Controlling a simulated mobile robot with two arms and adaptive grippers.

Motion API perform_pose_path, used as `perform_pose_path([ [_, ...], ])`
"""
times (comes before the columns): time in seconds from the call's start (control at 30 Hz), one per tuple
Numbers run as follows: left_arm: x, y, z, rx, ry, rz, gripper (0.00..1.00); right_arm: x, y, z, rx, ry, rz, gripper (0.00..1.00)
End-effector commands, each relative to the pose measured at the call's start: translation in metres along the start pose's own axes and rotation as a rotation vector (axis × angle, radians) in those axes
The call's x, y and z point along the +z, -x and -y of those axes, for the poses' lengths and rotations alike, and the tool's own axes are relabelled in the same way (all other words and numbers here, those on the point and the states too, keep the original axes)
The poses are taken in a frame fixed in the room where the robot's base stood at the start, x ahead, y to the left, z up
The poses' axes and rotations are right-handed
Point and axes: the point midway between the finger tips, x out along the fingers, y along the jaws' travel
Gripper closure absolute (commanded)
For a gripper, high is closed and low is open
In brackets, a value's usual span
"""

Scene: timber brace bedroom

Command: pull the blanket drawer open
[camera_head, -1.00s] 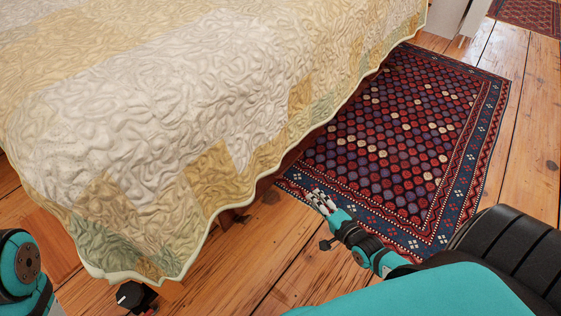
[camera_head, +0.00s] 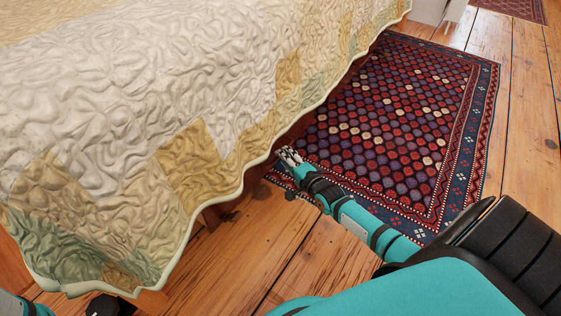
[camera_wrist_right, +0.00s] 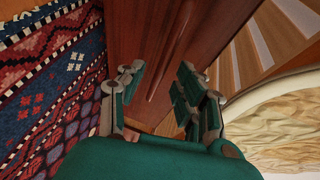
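The blanket drawer is a reddish-brown wooden front with a long raised strip, seen in the right wrist view (camera_wrist_right: 130,28). In the head view only a dark red sliver of wood (camera_head: 297,130) shows below the quilt edge. My right gripper (camera_head: 290,156) is at that edge, low beside the bed. In the right wrist view my right gripper (camera_wrist_right: 160,86) is open, its two fingers apart with the strip in line with the gap. I cannot tell whether they touch the wood.
A pale patchwork quilt (camera_head: 150,100) overhangs the bed side above the right gripper. A patterned red and blue rug (camera_head: 400,130) lies along the bed on the plank floor (camera_head: 250,262). A black object (camera_head: 108,306) shows at the bottom left below the quilt.

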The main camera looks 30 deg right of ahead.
Motion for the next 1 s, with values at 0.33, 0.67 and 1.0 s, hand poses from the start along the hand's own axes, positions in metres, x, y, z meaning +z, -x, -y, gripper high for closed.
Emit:
perform_pose_path([
  [0.33,-0.007,0.02,-0.004,0.0,0.0,0.0,0.6,0.0,-0.031,0.0,0.0,-0.001,0.0,0.66],
  [0.67,-0.007,0.019,-0.004,0.001,0.0,0.0,0.6,0.0,-0.031,0.0,0.0,-0.001,0.001,0.77],
  [1.0,-0.007,0.019,-0.004,0.001,0.0,0.0,0.6,0.0,-0.031,0.0,0.001,-0.001,0.001,1.0],
])
